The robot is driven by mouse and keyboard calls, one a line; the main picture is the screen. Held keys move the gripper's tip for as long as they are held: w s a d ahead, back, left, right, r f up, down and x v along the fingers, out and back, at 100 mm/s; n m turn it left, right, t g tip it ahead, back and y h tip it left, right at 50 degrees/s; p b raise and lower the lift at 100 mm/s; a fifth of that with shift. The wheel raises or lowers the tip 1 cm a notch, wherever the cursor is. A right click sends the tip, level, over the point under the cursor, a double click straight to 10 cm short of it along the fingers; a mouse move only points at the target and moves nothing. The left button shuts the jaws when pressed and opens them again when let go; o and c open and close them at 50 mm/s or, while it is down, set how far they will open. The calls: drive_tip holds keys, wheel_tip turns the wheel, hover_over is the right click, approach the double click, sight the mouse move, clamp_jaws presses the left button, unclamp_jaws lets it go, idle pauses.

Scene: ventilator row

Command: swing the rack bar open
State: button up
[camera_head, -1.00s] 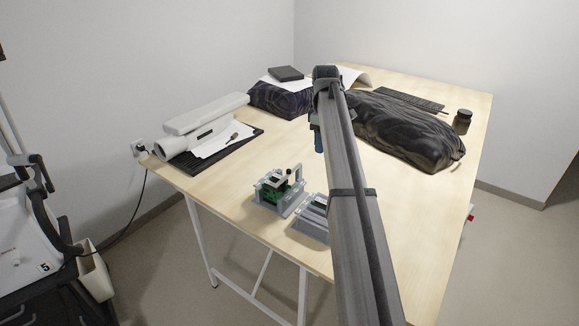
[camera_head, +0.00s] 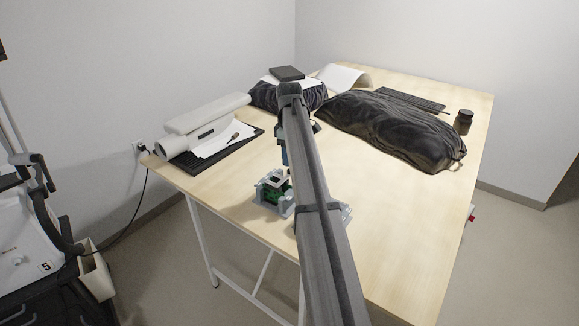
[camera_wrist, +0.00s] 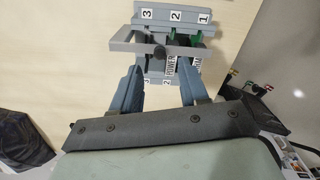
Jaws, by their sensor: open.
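The grey rack (camera_wrist: 172,18) is at the top of the wrist view, with number labels 3, 2, 1 along its far side. A grey bar (camera_wrist: 125,46) lies crosswise over it, with a dark piece near its middle and a green part behind on the right. My gripper (camera_wrist: 160,80) is open and empty; its two blue fingers point toward the rack, with the bar beyond their tips. I cannot tell whether they touch it. In the head view, a small grey fixture with a green board (camera_head: 271,188) stands near the table's front edge, and my arm hides most of the unit beside it.
A white roller device (camera_head: 205,125) on a dark mat is at left. Dark bags (camera_head: 390,128), a keyboard (camera_head: 410,99) and a jar (camera_head: 463,122) stand toward the back.

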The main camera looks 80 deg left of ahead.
drive_tip(key=shift+f, duration=2.4)
clamp_jaws()
